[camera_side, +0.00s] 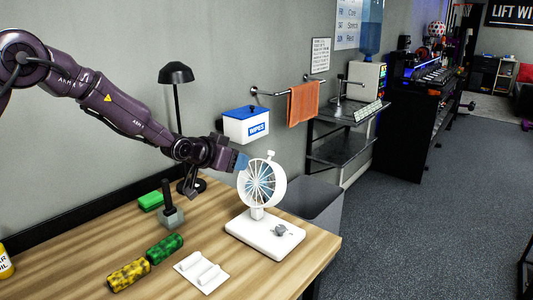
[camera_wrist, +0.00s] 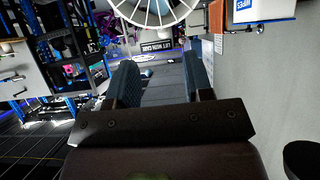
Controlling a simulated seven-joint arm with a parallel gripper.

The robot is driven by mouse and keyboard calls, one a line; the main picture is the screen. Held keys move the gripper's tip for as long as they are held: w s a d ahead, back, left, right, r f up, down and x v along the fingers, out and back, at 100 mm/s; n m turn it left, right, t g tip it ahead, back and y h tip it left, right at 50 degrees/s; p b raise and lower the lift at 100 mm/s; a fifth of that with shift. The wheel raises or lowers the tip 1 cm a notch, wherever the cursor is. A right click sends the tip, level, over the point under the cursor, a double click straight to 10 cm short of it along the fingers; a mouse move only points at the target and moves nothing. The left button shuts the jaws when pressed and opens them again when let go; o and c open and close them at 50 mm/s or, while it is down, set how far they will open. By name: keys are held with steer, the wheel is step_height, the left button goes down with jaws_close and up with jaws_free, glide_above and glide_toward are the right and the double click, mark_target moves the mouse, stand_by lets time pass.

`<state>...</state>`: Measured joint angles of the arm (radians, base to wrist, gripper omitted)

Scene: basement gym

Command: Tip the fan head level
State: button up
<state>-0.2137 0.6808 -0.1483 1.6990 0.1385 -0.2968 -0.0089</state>
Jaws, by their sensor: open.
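A white desk fan stands near the front right of the wooden table, on a flat white base (camera_side: 264,237) with a grey knob (camera_side: 281,230). Its round caged head (camera_side: 262,184) sits on a short neck and has a small tab on top (camera_side: 270,154). The exact tilt of the head is hard to judge. My gripper (camera_side: 241,161) is at the upper left of the head, its blue fingertips close to the rim; contact cannot be told. In the wrist view, the open, empty fingers (camera_wrist: 160,70) point towards the cage's lower part (camera_wrist: 152,18) at the top edge.
A black lamp (camera_side: 176,73) stands behind my arm. A grey stand with a dark post (camera_side: 172,217), a green block (camera_side: 151,201), yellow and green rollers (camera_side: 128,275) and a white plate (camera_side: 201,271) lie left of the fan. A wipes box (camera_side: 246,125) hangs on the wall behind.

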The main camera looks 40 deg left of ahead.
mark_target(269, 153)
steer(key=shift+t, duration=0.7)
steer(key=x, duration=0.4)
steer(key=r+x, duration=0.1)
steer(key=x, duration=0.3)
steer(key=r+x, duration=0.1)
steer(key=x, duration=0.4)
steer(key=shift+w, duration=0.45)
jaws_close()
